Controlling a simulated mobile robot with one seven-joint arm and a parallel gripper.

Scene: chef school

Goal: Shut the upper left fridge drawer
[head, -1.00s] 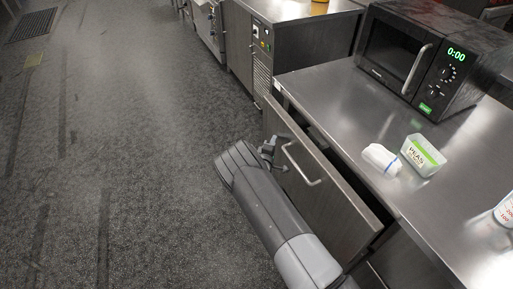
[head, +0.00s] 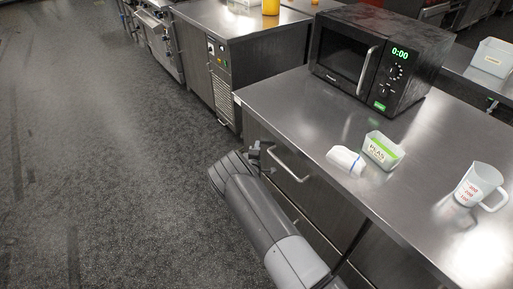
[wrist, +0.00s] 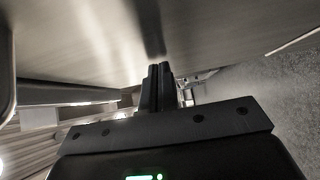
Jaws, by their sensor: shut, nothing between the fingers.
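The upper left fridge drawer (head: 318,195) is a brushed-metal front under the counter, with a bar handle (head: 288,166). In the head view its front now sits close under the counter edge, and no open gap shows above it. My gripper (head: 262,150) is at the far left end of the drawer front, beside the handle, partly hidden by my arm. In the wrist view my gripper (wrist: 160,72) has its fingers together and empty, with the tips at or very near the metal front (wrist: 90,45). I cannot tell whether they touch.
The counter (head: 290,105) above holds a microwave (head: 365,60), a peas container (head: 383,150), a white wrapped item (head: 346,160) and a measuring cup (head: 480,184). Another steel unit (head: 225,85) stands farther back. The floor (head: 90,150) at left is clear.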

